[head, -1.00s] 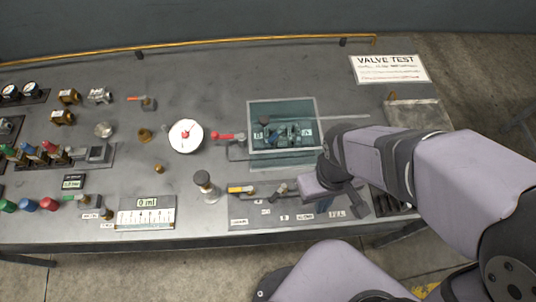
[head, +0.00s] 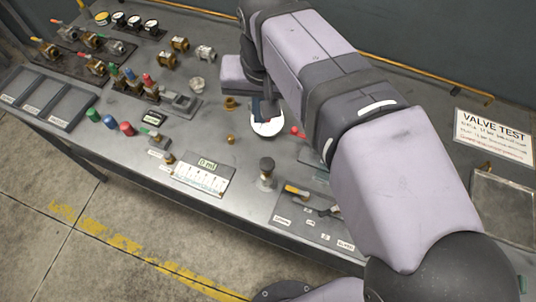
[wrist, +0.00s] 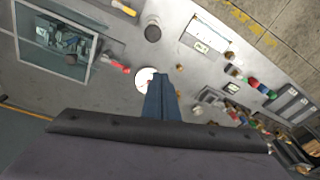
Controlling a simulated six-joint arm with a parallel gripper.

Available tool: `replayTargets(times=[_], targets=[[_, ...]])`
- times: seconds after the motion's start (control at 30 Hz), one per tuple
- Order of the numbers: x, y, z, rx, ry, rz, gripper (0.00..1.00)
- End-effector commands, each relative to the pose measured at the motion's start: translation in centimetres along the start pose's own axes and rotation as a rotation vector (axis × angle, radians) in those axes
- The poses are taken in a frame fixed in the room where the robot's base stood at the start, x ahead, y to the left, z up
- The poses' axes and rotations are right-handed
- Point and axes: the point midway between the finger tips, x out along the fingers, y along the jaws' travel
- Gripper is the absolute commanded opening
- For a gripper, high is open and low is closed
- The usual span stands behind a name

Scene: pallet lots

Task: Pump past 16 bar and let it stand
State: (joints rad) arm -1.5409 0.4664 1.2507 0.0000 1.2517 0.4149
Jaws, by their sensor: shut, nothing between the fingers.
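The white round gauge (head: 268,128) stands on the grey bench and is partly covered by my gripper (head: 262,118). In the wrist view the gauge (wrist: 144,76) shows beside the blue fingertips (wrist: 159,80); its reading cannot be made out. My gripper is shut and empty, pointing down over the gauge; contact cannot be told. A black-topped post (head: 267,168) stands upright nearer the bench's front edge, apart from my gripper. A red-handled valve (wrist: 120,67) is beside the gauge. A yellow-handled valve (head: 296,190) is at the front right.
The wrist view shows a clear-topped case (wrist: 88,62) with fittings. A scale plate with a display (head: 203,178) lies at the front. Coloured caps (head: 109,122), brass fittings (head: 180,43) and trays (head: 45,98) fill the left. A "VALVE TEST" sign (head: 494,136) is at the right.

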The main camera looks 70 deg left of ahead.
Motion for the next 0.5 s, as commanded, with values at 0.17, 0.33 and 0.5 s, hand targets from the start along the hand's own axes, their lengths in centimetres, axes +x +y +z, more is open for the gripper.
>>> replayTargets(times=[0.17, 0.33, 0.5], targets=[[-1.6, 1.1, 2.3, 0.203, -0.098, 0.055, 0.0], [-1.8, 1.6, 3.5, 0.308, -0.138, 0.088, 0.0], [-1.8, 1.6, 3.5, 0.342, -0.135, 0.089, 0.0]])
